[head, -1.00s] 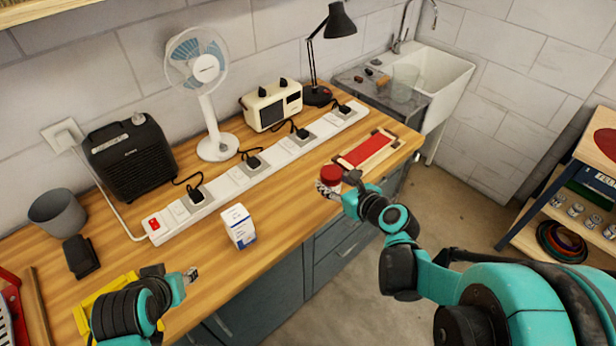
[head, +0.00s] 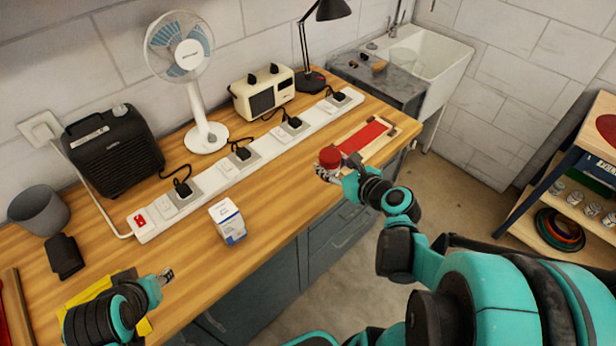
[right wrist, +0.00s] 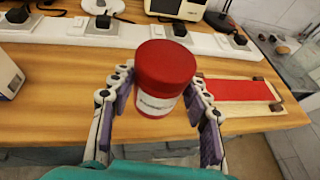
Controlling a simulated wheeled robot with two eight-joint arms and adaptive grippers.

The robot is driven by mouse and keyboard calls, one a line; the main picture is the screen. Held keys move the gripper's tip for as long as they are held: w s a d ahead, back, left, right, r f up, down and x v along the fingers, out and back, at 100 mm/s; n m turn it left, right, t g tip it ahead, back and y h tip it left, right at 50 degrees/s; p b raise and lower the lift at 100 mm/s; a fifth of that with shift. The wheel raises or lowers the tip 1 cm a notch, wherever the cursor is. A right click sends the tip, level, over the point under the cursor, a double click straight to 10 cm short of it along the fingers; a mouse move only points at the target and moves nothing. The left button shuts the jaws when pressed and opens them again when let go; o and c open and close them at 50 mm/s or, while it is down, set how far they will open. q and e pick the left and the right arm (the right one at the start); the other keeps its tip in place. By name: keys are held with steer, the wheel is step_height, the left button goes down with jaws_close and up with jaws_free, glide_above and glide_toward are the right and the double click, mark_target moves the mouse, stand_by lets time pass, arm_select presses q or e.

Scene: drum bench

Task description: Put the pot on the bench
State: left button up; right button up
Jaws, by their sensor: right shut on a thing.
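The pot is a small jar with a red lid (head: 330,157) and a pale label. In the right wrist view the pot (right wrist: 165,75) stands upright between the two fingers of my right gripper (right wrist: 163,102), which is shut on it. In the head view my right gripper (head: 332,170) holds it at the front edge of the wooden bench (head: 275,205), left of a red-topped board. I cannot tell whether the pot's base touches the bench. My left gripper (head: 166,276) is over the bench's front left part, with no object visible in it; its opening is too small to judge.
A white and blue box (head: 228,222) stands left of the pot. A long power strip (head: 205,182) with plugs runs behind. The red-topped board (head: 362,137) lies to the right. A fan (head: 205,135), heater (head: 112,150), radio (head: 262,92) and lamp (head: 312,80) line the back.

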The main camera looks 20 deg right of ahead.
arm_select(q)
step_height(320, 180, down, 4)
steer(key=b, duration=0.2)
steer(key=shift+r+b, duration=0.15)
steer(key=shift+b, duration=0.25)
arm_select(e)
steer(key=w+a+f, duration=0.1)
steer(key=w, duration=0.1)
steer(key=w+a+f, duration=0.1)
steer(key=w+f, duration=0.1)
steer(key=w+a+f, duration=0.1)
steer(key=w, duration=0.2)
steer(key=shift+f, duration=0.35)
arm_select(q)
step_height(320, 180, down, 3)
steer(key=b, duration=0.2)
steer(key=shift+r+b, duration=0.2)
steer(key=shift+b, duration=0.1)
arm_select(e)
step_height(320, 180, down, 4)
steer(key=shift+d+f, duration=0.1)
arm_select(q)
steer(key=shift+r, duration=0.1)
